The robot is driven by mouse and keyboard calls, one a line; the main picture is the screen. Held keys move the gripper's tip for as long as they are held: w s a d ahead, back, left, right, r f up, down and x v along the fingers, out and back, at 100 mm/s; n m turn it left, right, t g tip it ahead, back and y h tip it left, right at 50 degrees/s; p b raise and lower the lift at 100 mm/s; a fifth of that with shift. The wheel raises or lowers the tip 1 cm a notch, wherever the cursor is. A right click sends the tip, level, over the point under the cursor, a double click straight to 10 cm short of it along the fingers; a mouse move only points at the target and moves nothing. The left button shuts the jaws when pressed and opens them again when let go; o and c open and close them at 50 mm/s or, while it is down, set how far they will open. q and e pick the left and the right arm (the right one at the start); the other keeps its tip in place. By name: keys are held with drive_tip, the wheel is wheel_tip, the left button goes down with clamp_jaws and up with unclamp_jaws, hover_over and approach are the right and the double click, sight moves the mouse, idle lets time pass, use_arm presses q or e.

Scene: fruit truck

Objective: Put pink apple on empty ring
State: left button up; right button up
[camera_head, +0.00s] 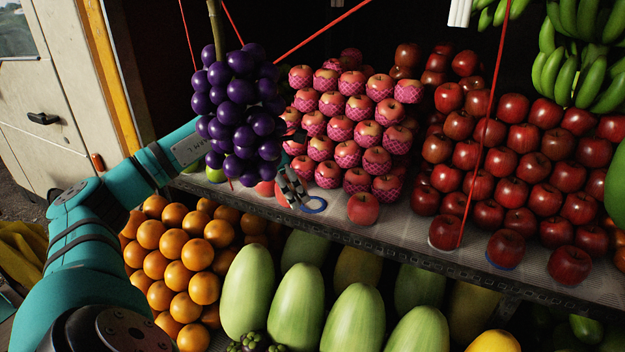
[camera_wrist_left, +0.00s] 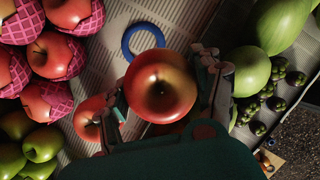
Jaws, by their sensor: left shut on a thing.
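A pink-red apple (camera_wrist_left: 160,88) sits between the two fingers of my left gripper (camera_wrist_left: 166,92), which is shut on it. In the head view my left gripper (camera_head: 291,187) is low over the front part of the shelf, partly hidden by hanging purple grapes. An empty blue ring (camera_head: 314,204) lies on the shelf just right of the gripper. The ring also shows in the left wrist view (camera_wrist_left: 143,40), above the held apple, its lower edge close to or partly behind the apple. My right gripper is not in view.
Purple grapes (camera_head: 240,105) hang in front of my left wrist. Pink apples in mesh (camera_head: 345,120) are stacked behind the ring. A single apple (camera_head: 363,208) stands right of it. Another apple (camera_wrist_left: 90,117) is beside the left finger. Green melons (camera_head: 355,315) lie below the shelf edge.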

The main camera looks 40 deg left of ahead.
use_arm(q)
drive_tip(key=w, duration=0.2)
drive_tip(key=w+p, duration=0.1)
drive_tip(key=w, duration=0.3)
drive_tip(key=shift+w+d+f+p, duration=0.25)
drive_tip(key=shift+d+p, duration=0.05)
drive_tip(key=shift+p, duration=0.1)
wheel_tip(320, 180, down, 3)
drive_tip(key=shift+r+p, duration=0.2)
drive_tip(key=shift+p, duration=0.3)
drive_tip(key=shift+a+f, duration=0.1)
drive_tip(key=shift+f, duration=0.45)
drive_tip(key=o, duration=1.3)
drive_tip(key=shift+f, duration=0.1)
